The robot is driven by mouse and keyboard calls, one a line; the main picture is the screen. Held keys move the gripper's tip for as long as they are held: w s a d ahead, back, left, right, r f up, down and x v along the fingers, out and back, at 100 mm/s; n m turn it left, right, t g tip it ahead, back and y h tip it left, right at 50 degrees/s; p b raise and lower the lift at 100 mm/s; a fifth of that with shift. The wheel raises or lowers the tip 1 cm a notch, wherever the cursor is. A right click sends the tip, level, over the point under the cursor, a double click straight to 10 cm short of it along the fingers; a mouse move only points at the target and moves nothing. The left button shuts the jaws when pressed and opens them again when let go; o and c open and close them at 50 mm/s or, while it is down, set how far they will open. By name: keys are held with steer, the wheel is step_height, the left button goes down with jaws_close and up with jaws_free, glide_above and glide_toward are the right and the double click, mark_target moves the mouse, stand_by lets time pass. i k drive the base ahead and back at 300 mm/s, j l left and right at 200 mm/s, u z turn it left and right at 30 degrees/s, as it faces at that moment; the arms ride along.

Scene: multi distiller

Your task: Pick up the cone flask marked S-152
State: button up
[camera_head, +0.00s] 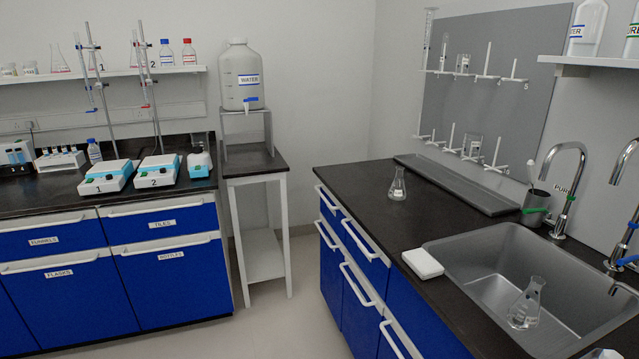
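A clear cone flask (397,187) stands upright on the black counter at the right, left of the drying tray. A second clear cone flask (525,305) is in the sink, tilted to the right. Another cone flask (60,62) is on the wall shelf at the far left, and part of a similar one shows farther right on that shelf behind a stand. Markings on these flasks are too small to read, so I cannot tell which is S-152. My gripper is not in view.
The metal sink (470,262) has tall taps (566,190) behind it. A white block (423,263) lies at its left corner. A WATER carboy (241,78) stands on a small table (262,166). Clear floor (290,310) lies between the blue cabinets.

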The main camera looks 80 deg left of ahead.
mark_target(397, 192)
steer(key=u, duration=1.9)
steer(key=i+j+z, duration=0.15)
steer(key=z, duration=0.25)
steer(key=i+j+z, duration=0.2)
steer(key=z, duration=0.2)
steer(key=i+j+z, duration=0.1)
steer(key=j, duration=0.25)
steer(key=i+j+z, duration=0.1)
steer(key=j, duration=0.25)
steer(key=i+j+z, duration=0.25)
steer(key=i+j, duration=0.15)
steer(key=j, duration=0.35)
steer(key=i+j+z, duration=0.1)
steer(key=j, duration=0.25)
steer(key=i+j, duration=0.1)
steer(key=j, duration=0.3)
steer(key=i+j, duration=0.15)
steer(key=j, duration=0.25)
steer(key=i+j, duration=0.1)
steer(key=j, duration=0.3)
steer(key=i+j, duration=0.1)
steer(key=j, duration=0.3)
